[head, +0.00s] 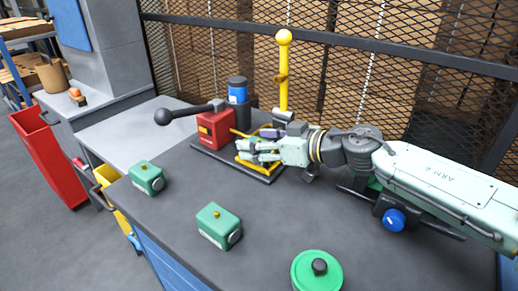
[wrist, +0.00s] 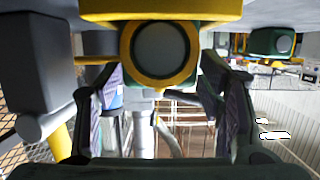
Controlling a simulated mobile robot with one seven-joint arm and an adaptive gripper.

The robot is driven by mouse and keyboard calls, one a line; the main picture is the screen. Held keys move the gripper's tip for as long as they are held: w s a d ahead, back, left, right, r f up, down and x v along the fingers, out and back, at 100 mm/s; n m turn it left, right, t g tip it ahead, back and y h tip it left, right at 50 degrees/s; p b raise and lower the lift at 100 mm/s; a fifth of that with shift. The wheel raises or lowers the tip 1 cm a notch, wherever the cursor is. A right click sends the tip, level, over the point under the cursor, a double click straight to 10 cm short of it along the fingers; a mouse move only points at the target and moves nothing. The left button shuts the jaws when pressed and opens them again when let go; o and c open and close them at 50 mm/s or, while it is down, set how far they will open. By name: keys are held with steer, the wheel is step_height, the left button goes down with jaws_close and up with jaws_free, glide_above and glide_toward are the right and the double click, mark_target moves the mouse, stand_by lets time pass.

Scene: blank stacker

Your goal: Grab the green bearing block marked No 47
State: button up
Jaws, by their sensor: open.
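Two green blocks with yellow knobs stand apart on the dark bench in the head view, one at the left (head: 147,178) and one nearer the middle (head: 219,226). My gripper (head: 257,150) is away from both, over the yellow-edged fixture (head: 243,163) by the red press. In the wrist view my open gripper (wrist: 160,75) has a finger on each side of a green part with a yellow ring (wrist: 185,55), close ahead; contact cannot be told. Another green block (wrist: 270,42) shows at the upper right there. No number 47 is legible on any block.
The red press (head: 215,128) with its black-knobbed lever, a blue-and-black bottle (head: 238,92) and a yellow post (head: 284,75) stand around my gripper. A round green lid (head: 317,272) lies at the front. Mesh fencing (head: 400,55) runs behind. The bench's middle is mostly clear.

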steer(key=shift+c, duration=0.4)
jaws_close()
stand_by(0.4)
